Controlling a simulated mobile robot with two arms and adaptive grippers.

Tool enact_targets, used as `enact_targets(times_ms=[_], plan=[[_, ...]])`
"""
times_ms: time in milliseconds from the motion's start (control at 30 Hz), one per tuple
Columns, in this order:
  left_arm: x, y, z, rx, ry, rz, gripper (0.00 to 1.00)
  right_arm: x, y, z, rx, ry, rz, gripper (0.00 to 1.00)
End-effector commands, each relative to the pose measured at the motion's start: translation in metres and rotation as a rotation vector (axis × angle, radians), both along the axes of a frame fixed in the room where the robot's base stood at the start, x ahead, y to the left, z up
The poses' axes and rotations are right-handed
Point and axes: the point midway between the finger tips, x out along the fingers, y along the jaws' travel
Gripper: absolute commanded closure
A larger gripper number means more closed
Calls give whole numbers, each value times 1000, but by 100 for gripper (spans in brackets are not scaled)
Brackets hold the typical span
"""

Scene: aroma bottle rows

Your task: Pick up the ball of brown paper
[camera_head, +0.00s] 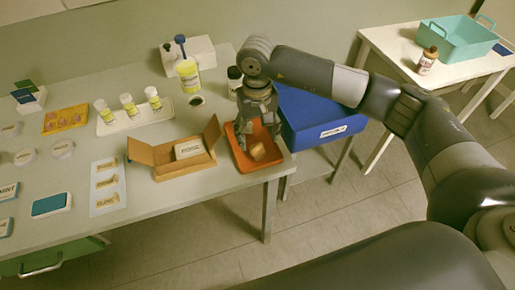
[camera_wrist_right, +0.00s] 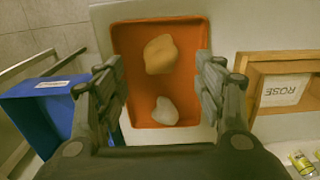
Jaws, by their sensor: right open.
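The ball of brown paper (camera_head: 258,152) lies in a small orange tray (camera_head: 278,161) at the right front corner of the long table. In the right wrist view the brown ball (camera_wrist_right: 161,54) lies in the upper part of the tray (camera_wrist_right: 127,100), and a whitish crumpled ball (camera_wrist_right: 164,111) lies below it. My left gripper is out of view.
A blue bin (camera_head: 315,108) stands right of the tray. A cardboard box (camera_head: 165,157) with a label card is at its left. A dark-capped bottle (camera_head: 234,78) stands close behind the gripper. Further left are small bottles on a white rack (camera_head: 135,117).

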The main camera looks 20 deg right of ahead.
Motion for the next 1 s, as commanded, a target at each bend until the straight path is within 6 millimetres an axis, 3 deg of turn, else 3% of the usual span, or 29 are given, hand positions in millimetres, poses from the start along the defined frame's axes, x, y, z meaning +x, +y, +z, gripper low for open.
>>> enact_targets(times_ms=[167,333,500,767,933,1000], plan=[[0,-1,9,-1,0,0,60,-3,0,-11,1,3,0,37],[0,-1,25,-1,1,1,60,-11,0,-32,1,5,1,37],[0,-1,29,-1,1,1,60,-9,0,-53,2,1,-1,37],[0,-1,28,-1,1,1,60,-9,0,-57,2,-1,0,37],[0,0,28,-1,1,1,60,-9,0,-56,2,-1,0,68],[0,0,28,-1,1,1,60,-9,0,-56,2,-1,0,71]])
